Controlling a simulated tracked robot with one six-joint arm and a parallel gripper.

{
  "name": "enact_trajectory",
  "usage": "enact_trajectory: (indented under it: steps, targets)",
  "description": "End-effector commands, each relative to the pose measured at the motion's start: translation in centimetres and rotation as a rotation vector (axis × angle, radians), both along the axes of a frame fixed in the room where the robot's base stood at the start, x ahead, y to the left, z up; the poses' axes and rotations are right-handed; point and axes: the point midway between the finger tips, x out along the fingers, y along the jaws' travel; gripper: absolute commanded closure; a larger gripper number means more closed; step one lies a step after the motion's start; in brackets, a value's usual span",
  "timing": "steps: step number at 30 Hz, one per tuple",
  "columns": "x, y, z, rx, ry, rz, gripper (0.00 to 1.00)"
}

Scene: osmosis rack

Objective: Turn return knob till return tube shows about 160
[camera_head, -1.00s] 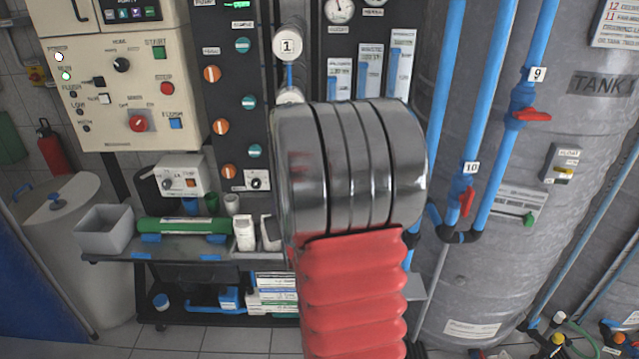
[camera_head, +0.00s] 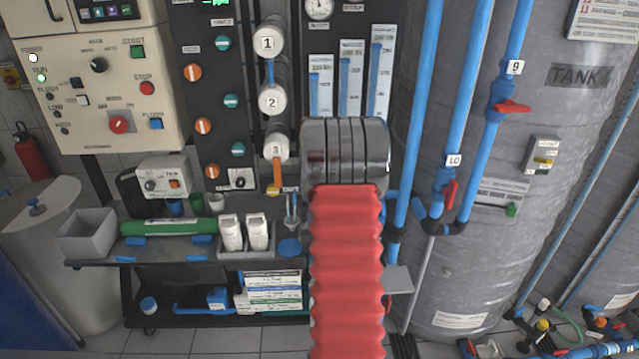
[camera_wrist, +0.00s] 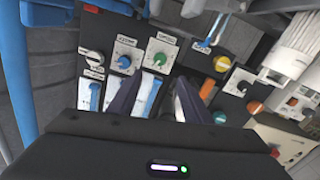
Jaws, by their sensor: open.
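Three upright tubes with blue columns stand on the dark panel in the head view: left (camera_head: 320,85), middle (camera_head: 350,80) and right (camera_head: 380,72). Their scale labels are too blurred to read, so I cannot tell which is the return tube. I cannot tell which is the return knob. My gripper (camera_wrist: 157,84) is open and empty, its two dark fingers pointing toward the green knob. My arm hides the gripper in the head view.
White numbered housings (camera_head: 272,100) stand left of the arm. Blue pipes with red valve handles (camera_head: 450,192) and a grey tank (camera_head: 545,110) are to the right. A shelf with a grey bin (camera_head: 88,232) is below left.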

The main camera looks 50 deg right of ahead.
Motion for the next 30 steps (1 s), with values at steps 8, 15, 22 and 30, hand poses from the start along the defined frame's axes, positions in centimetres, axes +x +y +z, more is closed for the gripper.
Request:
enact_trajectory:
  steps: [8,15,22,30]
  targets:
    - [1.2,-1.3,0.0,-0.001,-0.001,0.0,0.55]
    - [3.4,-3.8,0.0,-0.001,-0.001,0.001,0.55]
    - [5.5,-6.2,0.0,-0.001,-0.001,0.001,0.55]
    - [7.9,-8.8,0.0,0.0,0.0,0.002,0.55]
